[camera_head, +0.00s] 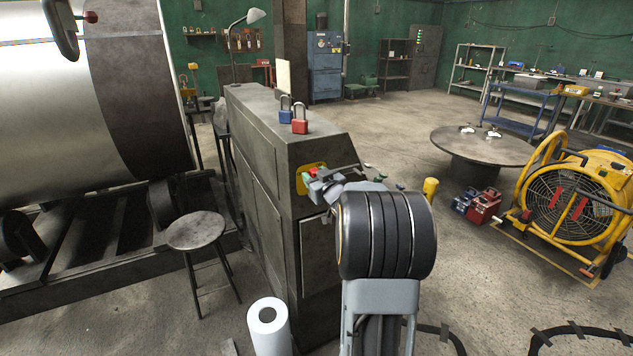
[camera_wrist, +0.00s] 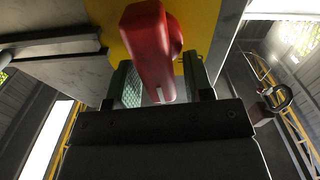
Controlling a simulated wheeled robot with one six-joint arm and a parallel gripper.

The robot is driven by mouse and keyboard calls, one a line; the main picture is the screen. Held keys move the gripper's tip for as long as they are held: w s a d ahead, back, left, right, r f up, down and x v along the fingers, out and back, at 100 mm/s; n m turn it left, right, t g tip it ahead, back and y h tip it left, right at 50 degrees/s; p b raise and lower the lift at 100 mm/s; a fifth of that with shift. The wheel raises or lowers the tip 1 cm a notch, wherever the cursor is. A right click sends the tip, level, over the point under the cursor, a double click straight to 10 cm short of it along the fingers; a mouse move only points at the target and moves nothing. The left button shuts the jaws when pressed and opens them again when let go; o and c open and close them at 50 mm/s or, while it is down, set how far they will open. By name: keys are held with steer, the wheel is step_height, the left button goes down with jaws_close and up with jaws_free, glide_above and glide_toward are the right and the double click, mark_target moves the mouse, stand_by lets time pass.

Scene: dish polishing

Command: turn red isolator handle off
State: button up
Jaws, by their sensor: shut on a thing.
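The red isolator handle (camera_wrist: 148,48) sits on a yellow plate (camera_wrist: 205,28) in the wrist view, tilted slightly from vertical. Its lower end lies between the green-padded fingers of my gripper (camera_wrist: 160,88), which is shut on it. In the head view, a small part of the red handle (camera_head: 312,171) shows at the yellow plate (camera_head: 301,184) on the end face of the grey cabinet (camera_head: 262,130). My gripper (camera_head: 320,182) is at that plate, and my arm hides part of the cabinet's end. The handle's pivot is only partly visible.
A red padlock (camera_head: 300,123) and a blue padlock (camera_head: 285,112) stand on the cabinet top. A stool (camera_head: 196,231) and a white roll (camera_head: 268,325) stand left of my arm. A yellow fan (camera_head: 580,200) and a round table (camera_head: 480,150) stand to the right.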

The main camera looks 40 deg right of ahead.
steer(key=n+b, duration=0.3)
steer(key=a+f+n+b, duration=0.1)
steer(key=b, duration=0.1)
steer(key=shift+w+a+f+n+b, duration=0.1)
steer(key=shift+a+f+n+b, duration=0.15)
steer(key=shift+n+b, duration=1.7)
steer(key=shift+a+f+n+b, duration=0.1)
steer(key=shift+f+n+b, duration=0.15)
steer(key=shift+n+b, duration=1.7)
steer(key=shift+w+a+f+n+b, duration=0.1)
steer(key=shift+a+f+n+b, duration=0.15)
steer(key=shift+n+b, duration=1.7)
steer(key=shift+n, duration=0.45)
steer(key=o, duration=0.5)
steer(key=shift+o, duration=0.2)
steer(key=shift+s, duration=0.15)
steer(key=s+a+p, duration=0.1)
steer(key=s, duration=1.2)
steer(key=shift+s+a, duration=0.25)
steer(key=shift+a, duration=0.15)
